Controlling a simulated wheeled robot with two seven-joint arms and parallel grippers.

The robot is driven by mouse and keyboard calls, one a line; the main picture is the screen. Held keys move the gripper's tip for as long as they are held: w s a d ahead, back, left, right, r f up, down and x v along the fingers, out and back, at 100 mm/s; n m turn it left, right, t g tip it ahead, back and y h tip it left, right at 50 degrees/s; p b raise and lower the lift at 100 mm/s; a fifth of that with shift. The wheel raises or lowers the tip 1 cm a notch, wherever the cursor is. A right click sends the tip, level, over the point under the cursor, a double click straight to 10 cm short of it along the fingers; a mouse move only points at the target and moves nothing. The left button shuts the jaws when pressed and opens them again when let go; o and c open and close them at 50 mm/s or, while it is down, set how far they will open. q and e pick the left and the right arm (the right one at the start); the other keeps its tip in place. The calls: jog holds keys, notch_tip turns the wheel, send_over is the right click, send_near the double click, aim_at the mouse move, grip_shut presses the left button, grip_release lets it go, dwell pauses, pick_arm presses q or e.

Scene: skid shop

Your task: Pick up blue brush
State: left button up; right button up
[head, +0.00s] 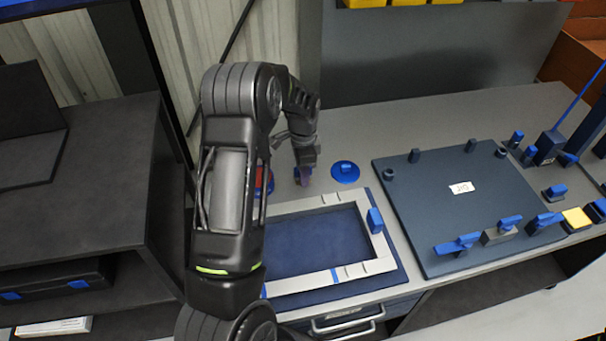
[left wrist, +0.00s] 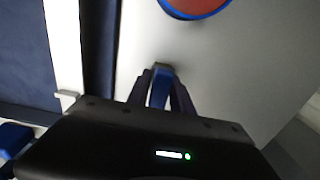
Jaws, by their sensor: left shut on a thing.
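My left gripper (head: 304,172) is over the back part of the workbench, behind the white frame. In the left wrist view its two fingers (left wrist: 161,90) are closed around a narrow blue piece, the blue brush (left wrist: 160,88). Only part of the brush shows between the fingers, and its lower end is hidden. In the head view the arm and fingers hide most of it. I cannot tell whether it touches the bench. My right gripper is in neither view.
A white frame (head: 341,276) lies on a dark blue mat. A blue disc (head: 345,172) with a knob sits right of the gripper. A red, blue-rimmed round thing (left wrist: 197,5) is nearby. A dark jig board (head: 430,205) with blue clamps stands right. Bare bench (head: 400,125) lies behind.

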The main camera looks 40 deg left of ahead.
pick_arm(q)
grip_shut()
jog(key=shift+r, duration=0.15)
notch_tip(320, 180, up, 10)
jog(key=shift+f+b, duration=0.1)
jog(key=shift+b, duration=1)
jog(key=shift+o, duration=0.4)
grip_release()
grip_shut()
